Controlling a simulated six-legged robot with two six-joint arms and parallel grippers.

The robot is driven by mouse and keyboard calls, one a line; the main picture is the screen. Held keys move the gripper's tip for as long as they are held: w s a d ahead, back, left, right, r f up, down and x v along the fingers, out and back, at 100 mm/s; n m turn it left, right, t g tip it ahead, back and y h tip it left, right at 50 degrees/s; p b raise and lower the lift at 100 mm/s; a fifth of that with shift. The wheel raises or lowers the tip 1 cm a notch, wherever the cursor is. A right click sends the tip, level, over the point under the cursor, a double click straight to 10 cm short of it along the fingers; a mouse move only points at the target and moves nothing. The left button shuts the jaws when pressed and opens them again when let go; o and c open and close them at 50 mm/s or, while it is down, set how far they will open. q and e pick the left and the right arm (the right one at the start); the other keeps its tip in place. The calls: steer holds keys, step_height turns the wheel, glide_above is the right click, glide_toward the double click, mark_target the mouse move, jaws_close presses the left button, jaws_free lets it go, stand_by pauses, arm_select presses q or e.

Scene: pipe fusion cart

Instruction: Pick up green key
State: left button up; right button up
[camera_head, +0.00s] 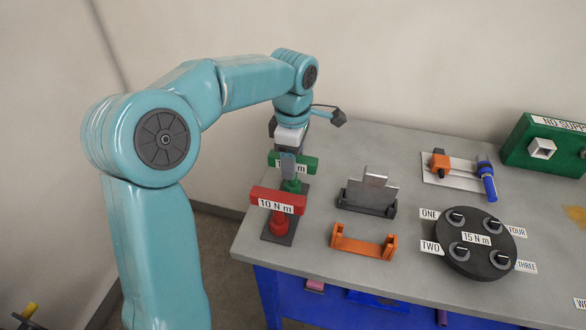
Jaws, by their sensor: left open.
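The green key (308,165) is a T-shaped key with a white label. It stands upright in a dark holder (303,195) at the left end of the table. My left gripper (287,163) points down right at its handle, open, with one grey finger in front of the green bar. The gripper and finger cover part of the label and the middle of the handle. I cannot tell whether the fingers touch it. My right gripper is out of view.
A red key (278,201) labelled "10 N m" stands close in front. To the right are a grey metal plate stand (370,197), an orange bracket (362,242), a black disc (468,262) labelled "15 N m", a blue-handled tool (487,182) and a green box (550,143).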

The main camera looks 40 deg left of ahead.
arm_select(q)
step_height(320, 180, down, 2)
steer(key=shift+f, duration=0.1)
jaws_close()
